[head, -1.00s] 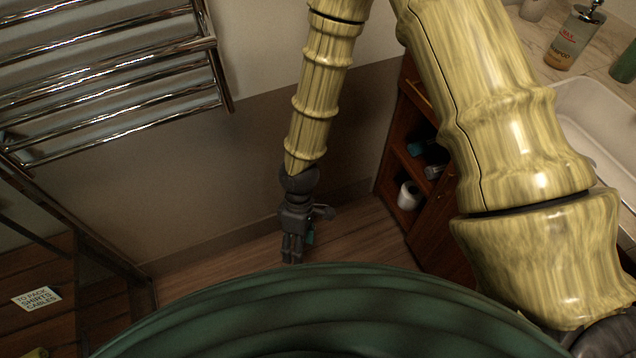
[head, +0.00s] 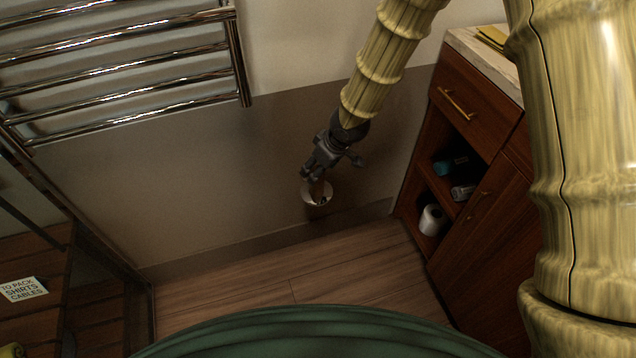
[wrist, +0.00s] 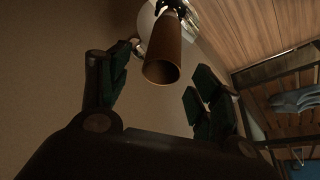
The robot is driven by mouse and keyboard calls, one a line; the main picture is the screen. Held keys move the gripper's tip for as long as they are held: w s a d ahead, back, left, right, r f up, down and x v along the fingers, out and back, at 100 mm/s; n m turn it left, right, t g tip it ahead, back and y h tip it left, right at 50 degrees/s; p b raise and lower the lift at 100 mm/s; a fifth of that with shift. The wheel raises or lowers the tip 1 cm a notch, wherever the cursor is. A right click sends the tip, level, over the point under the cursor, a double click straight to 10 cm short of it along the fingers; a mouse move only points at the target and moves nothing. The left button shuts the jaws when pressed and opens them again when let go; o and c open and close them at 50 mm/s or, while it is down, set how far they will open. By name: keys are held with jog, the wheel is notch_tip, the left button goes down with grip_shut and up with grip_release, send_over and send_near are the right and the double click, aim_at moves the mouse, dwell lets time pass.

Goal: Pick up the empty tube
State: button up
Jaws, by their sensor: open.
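The empty tube (wrist: 163,55) is a bare brown cardboard roll core on a dark holder (wrist: 172,8) with a round pale plate (wrist: 148,22). Its open, hollow end faces the wrist camera. In the head view, a small brown part of the tube (head: 318,187) shows in front of the plate (head: 309,197), low on the wall. My gripper (wrist: 165,82) is open, with one dark green-padded finger on each side of the tube's near end. I cannot tell whether either finger touches it. In the head view my gripper (head: 314,177) covers most of the tube.
A wooden cabinet (head: 480,150) with open shelves stands to the right. A white roll (head: 432,219) sits on its lower shelf. A chrome towel rail (head: 130,75) hangs at the left, above a slatted rack with a paper label (head: 22,289). The wooden floor (head: 300,270) is clear.

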jog(key=shift+b+x, duration=0.9)
jog(key=shift+x, duration=2.45)
jog(key=shift+s, duration=0.15)
jog(key=shift+c, duration=0.5)
jog(key=c, duration=0.7)
